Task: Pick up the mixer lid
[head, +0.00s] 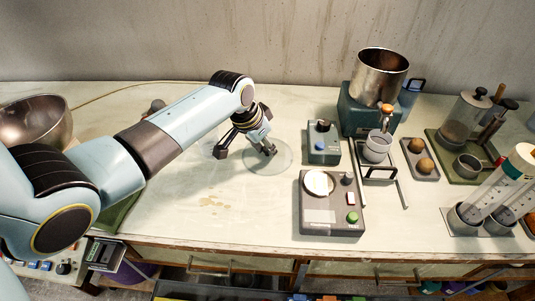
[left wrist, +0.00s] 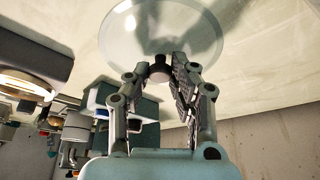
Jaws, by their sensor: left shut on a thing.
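The mixer lid (head: 278,163) is a clear round disc over the pale worktop, near the middle of the head view. It also shows in the left wrist view (left wrist: 122,35), with a small dark knob (left wrist: 160,70) at its centre. My left gripper (head: 268,150) is at the lid, its fingers on either side of the knob and shut on it. I cannot tell whether the lid touches the worktop or is slightly above it. The mixer (head: 372,107), with a steel bowl (head: 381,76), stands at the back right. My right gripper is not in view.
A grey control box (head: 331,220) and a smaller box (head: 322,145) stand right of the lid. Farther right are a stand with a cup (head: 377,148), a green tray (head: 445,160) and clear cylinders (head: 497,190).

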